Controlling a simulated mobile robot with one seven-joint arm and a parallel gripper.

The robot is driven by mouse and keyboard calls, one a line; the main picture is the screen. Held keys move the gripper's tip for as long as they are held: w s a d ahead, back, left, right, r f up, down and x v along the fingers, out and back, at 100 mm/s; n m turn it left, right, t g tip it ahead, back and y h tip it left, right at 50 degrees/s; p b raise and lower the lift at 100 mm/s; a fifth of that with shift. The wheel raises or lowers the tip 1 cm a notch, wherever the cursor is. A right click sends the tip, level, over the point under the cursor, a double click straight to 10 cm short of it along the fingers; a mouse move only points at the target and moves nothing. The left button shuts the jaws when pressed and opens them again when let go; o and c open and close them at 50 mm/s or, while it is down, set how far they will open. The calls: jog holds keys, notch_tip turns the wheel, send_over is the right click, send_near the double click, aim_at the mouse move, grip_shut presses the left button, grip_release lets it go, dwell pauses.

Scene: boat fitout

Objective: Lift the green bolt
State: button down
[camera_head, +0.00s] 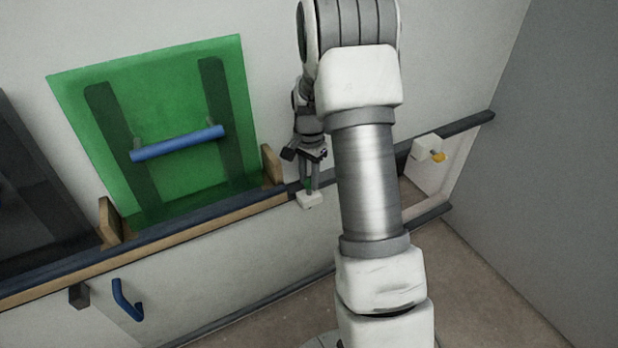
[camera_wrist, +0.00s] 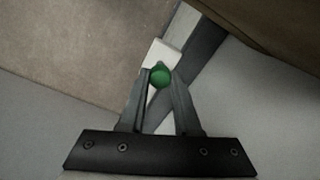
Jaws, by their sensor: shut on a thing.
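The green bolt (camera_wrist: 160,75) shows as a round green head between my fingertips in the wrist view. In the head view a small bit of the green bolt (camera_head: 308,183) shows between the fingers, just above a white block (camera_head: 309,200). My gripper (camera_wrist: 160,82) is shut on the bolt; it also shows in the head view (camera_head: 310,186), pointing down. The white block (camera_wrist: 160,55) shows behind the bolt in the wrist view. The bolt's lower part is hidden, so I cannot tell whether it still sits in the block.
A green panel (camera_head: 160,105) with a blue bar (camera_head: 178,143) stands left of my gripper, by a wooden end piece (camera_head: 271,165). A dark rail (camera_head: 180,232) runs along the wall. A white box with a yellow knob (camera_head: 437,157) is at right. A blue handle (camera_head: 125,300) is lower left.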

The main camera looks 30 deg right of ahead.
dwell(0.4)
notch_tip(320, 180, up, 4)
jog(key=p, duration=0.3)
jog(key=shift+w+f, duration=0.1)
jog(key=c, duration=0.6)
grip_release()
notch_tip(320, 180, up, 18)
jog(key=p, duration=0.4)
jog(key=shift+f+p, duration=0.25)
jog(key=shift+p, duration=0.05)
